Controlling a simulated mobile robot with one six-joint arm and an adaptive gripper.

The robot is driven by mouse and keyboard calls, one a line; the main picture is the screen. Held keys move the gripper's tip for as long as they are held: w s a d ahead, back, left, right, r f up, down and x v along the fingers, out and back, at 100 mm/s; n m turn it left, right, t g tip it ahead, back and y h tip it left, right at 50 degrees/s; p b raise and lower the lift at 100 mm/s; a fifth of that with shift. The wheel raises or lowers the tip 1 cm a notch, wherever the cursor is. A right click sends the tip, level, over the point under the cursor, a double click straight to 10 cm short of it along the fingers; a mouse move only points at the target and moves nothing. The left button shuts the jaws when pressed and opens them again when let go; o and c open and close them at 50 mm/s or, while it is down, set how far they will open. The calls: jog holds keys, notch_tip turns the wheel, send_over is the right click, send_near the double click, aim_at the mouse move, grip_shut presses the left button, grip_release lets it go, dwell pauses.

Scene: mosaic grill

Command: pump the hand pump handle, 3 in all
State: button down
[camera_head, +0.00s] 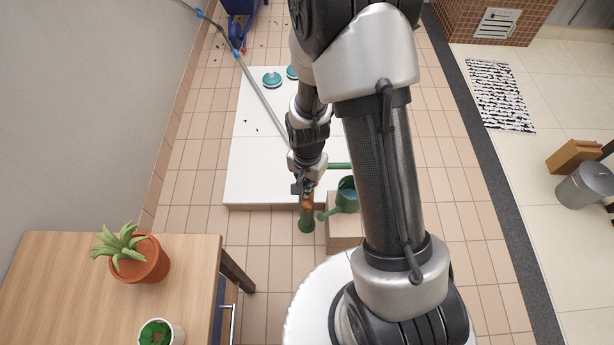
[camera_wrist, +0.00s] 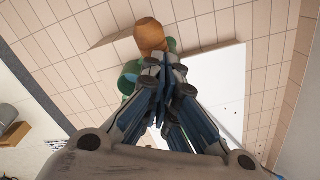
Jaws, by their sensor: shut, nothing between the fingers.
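A brown, wood-coloured grip (camera_head: 307,201) with a green part (camera_head: 306,224) below it stands in front of the white platform; I take it as the pump handle. The grip also shows as a brown knob in the wrist view (camera_wrist: 151,35), just beyond my fingertips. My gripper (camera_head: 305,190) is shut and empty, right at the grip; I cannot tell whether they touch. In the wrist view the closed fingers (camera_wrist: 165,70) hide part of the green behind them. A green bar (camera_head: 339,166) runs right from behind my wrist. The rest of the pump is hidden by my arm.
A green can (camera_head: 347,195) stands on a tan block (camera_head: 343,233) right of the grip. The white platform (camera_head: 262,185) lies behind. A wooden table (camera_head: 50,280) with a potted plant (camera_head: 138,258) is at the lower left. Tiled floor is clear at left.

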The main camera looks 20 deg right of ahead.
jog(key=shift+f+b, duration=4.15)
jog(key=shift+f, duration=1.6)
notch_tip(320, 180, up, 15)
jog(key=p, duration=1.1)
jog(key=shift+f, duration=0.1)
jog(key=shift+r+p, duration=2.4)
jog(key=shift+r, duration=0.6)
notch_tip(320, 180, up, 16)
jog(key=s+n+t+b, duration=0.2)
jog(key=s+n, duration=0.1)
jog(key=n, duration=0.1)
jog(key=s+r+n+t+b, duration=0.2)
jog(key=s+r+n, duration=0.3)
jog(key=s+r, duration=0.4)
jog(key=s, duration=0.3)
jog(key=shift+r+n+t, duration=0.3)
jog(key=shift+r, duration=0.1)
